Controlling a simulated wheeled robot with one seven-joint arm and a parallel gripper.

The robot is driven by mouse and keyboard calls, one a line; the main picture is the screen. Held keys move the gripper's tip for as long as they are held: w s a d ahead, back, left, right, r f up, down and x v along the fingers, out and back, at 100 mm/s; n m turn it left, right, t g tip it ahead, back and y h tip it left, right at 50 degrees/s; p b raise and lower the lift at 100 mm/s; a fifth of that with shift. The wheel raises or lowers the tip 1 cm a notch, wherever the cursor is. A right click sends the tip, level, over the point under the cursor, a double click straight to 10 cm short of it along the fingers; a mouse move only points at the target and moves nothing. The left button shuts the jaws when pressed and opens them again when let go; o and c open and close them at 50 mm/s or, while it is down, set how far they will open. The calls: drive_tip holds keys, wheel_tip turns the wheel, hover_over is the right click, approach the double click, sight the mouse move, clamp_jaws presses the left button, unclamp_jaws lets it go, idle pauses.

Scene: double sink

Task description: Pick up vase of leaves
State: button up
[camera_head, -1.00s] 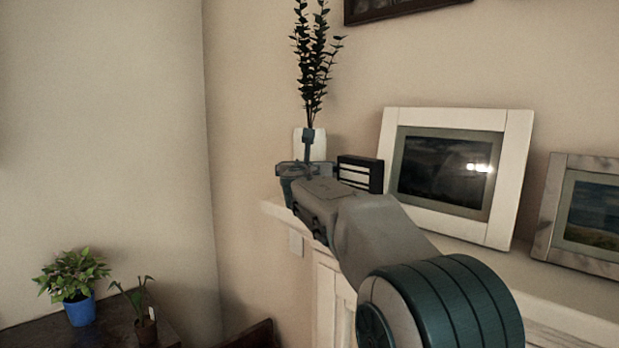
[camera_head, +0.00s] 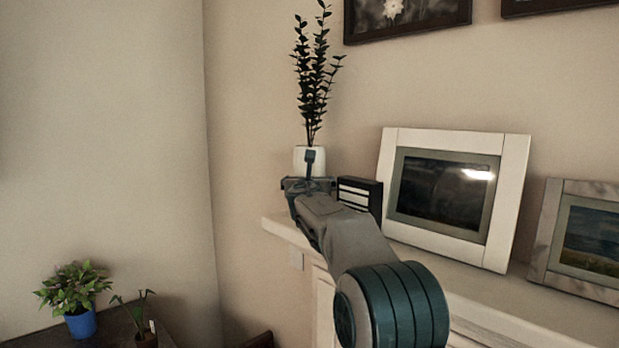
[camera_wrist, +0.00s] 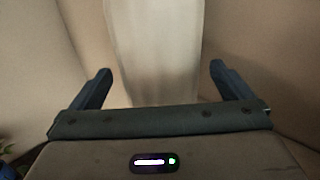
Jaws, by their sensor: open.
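The vase of leaves (camera_head: 300,158) is a white vase with tall dark leafy stems (camera_head: 314,85), upright at the left end of the white mantel. My gripper (camera_head: 310,168) is in front of the vase and hides its lower part in the head view. In the wrist view, my gripper (camera_wrist: 158,85) is open, with one dark finger at each side. A pale upright surface, which looks like the white vase (camera_wrist: 155,45), fills the space ahead between the fingers. I cannot tell whether the fingertips reach past its sides.
A small black-and-white box (camera_head: 358,194) stands close to the right of my gripper. A white framed picture (camera_head: 510,205) and a second frame (camera_head: 545,235) lean on the mantel (camera_head: 480,290). Potted plants (camera_head: 80,320) stand on a dark table at lower left.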

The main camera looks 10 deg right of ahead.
drive_tip(key=shift+w+d+p, duration=0.2)
drive_tip(key=shift+w+p, duration=0.25)
drive_tip(key=shift+w, duration=0.45)
drive_tip(key=shift+w+d+p, duration=0.2)
drive_tip(key=shift+w+p, duration=0.25)
drive_tip(key=shift+w, duration=0.45)
drive_tip(key=c, duration=1.4)
drive_tip(key=shift+r, duration=0.15)
drive_tip(key=shift+c, duration=0.4)
